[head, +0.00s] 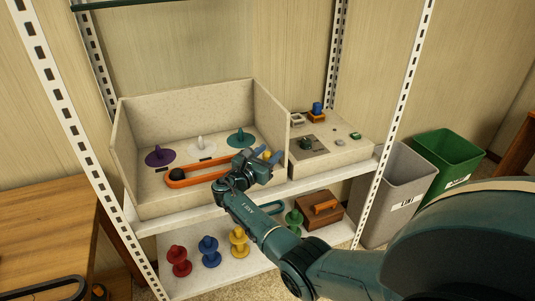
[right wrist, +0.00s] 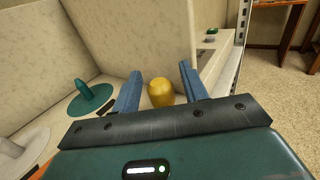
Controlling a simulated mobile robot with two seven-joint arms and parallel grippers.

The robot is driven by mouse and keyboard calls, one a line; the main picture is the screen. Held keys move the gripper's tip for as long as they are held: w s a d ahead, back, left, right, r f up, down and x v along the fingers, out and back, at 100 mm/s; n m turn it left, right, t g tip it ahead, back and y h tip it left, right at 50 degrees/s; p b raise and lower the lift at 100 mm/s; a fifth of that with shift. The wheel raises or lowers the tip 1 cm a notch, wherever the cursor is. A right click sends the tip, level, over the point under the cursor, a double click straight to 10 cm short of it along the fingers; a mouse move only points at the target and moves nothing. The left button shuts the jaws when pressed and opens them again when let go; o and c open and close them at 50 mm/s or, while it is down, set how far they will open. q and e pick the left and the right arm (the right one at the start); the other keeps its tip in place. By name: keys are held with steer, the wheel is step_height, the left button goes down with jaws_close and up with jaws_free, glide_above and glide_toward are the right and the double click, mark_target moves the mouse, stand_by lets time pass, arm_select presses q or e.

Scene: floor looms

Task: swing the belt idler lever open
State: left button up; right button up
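A yellow knob (head: 267,154), seemingly the idler lever's handle, stands at the right end of the open-fronted beige box (head: 125,150). The lever's arm is hidden behind my right gripper (head: 269,154). In the right wrist view the yellow knob (right wrist: 161,93) stands between and slightly beyond the two blue fingers of my right gripper (right wrist: 160,88). The fingers are open, with a gap visible on each side of the knob. My left gripper is not in view.
Purple (head: 160,156), white (head: 201,147) and teal (head: 241,138) spindle discs stand behind the belt. A box with small controls (head: 330,150) sits to the right. Several coloured spools and a brown box (head: 318,214) fill the lower shelf. White posts (head: 408,75) frame the rack.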

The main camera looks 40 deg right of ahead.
steer(key=v, duration=1.3)
steer(key=shift+a, duration=0.15)
steer(key=shift+f, duration=0.15)
